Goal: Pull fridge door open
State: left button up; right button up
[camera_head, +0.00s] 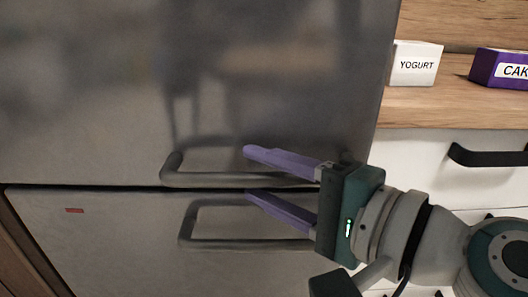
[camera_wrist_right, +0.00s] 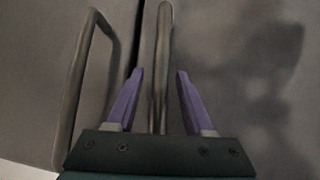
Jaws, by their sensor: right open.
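The grey metal fridge fills the left and middle of the head view. Its upper door (camera_head: 270,70) is shut, with a horizontal bar handle (camera_head: 200,181) along its bottom edge. A lower door (camera_head: 110,235) has a similar handle (camera_head: 215,244) just beneath. My right gripper (camera_head: 249,173) is open, with one purple finger above the upper handle and one below it. In the right wrist view the upper handle (camera_wrist_right: 163,50) runs between the open fingers (camera_wrist_right: 159,73), apart from both. The lower handle (camera_wrist_right: 75,75) is left of them. My left gripper is out of view.
A wooden counter (camera_head: 450,105) stands right of the fridge, holding a white yogurt box (camera_head: 416,65) and a purple box (camera_head: 490,68) cut off by the frame. A white drawer (camera_head: 415,150) with a black handle (camera_head: 485,156) is below, close to my right arm.

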jog(key=shift+c, duration=0.2)
grip_shut()
dwell(1.1)
